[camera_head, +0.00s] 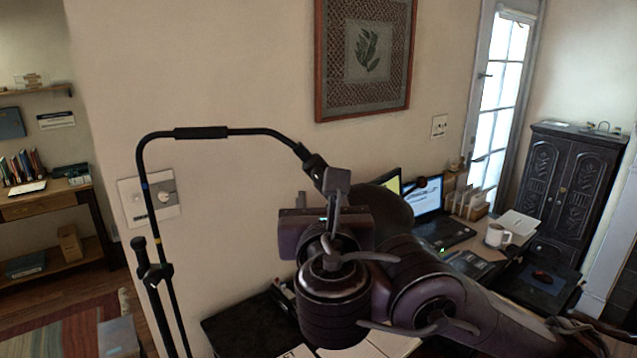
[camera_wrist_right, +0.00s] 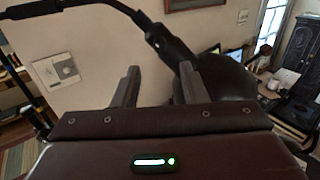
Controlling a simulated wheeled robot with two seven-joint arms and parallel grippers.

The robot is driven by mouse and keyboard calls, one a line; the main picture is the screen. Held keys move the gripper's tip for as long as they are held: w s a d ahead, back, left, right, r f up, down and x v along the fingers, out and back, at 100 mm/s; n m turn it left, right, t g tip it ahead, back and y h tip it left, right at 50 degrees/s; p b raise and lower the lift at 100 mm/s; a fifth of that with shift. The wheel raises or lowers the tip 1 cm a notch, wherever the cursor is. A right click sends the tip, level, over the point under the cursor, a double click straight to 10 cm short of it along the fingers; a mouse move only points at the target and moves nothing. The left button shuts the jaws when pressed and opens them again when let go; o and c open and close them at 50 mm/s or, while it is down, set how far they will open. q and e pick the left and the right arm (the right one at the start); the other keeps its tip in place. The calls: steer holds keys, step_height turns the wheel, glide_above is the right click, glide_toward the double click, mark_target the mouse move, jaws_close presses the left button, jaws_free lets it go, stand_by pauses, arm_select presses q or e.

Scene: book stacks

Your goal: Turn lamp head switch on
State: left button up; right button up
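The lamp is a black floor lamp with a thin bent pole (camera_head: 229,131) that comes over from the left. Its dark rounded head (camera_head: 392,206) hangs at the end and is partly hidden behind my right gripper (camera_head: 334,188). In the right wrist view the lamp head (camera_wrist_right: 226,76) is just beyond the right finger. The right gripper's fingers (camera_wrist_right: 158,85) are apart with nothing between them. My left gripper is not in view.
Behind the lamp is a wall with a framed picture (camera_head: 364,58) and a wall plate (camera_head: 148,200). A desk to the right holds a laptop (camera_head: 437,220) and a white mug (camera_head: 497,236). A dark carved cabinet (camera_head: 566,188) stands at the far right.

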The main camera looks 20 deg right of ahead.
mark_target(318, 180)
steer(key=shift+x, duration=3.85)
jaws_close()
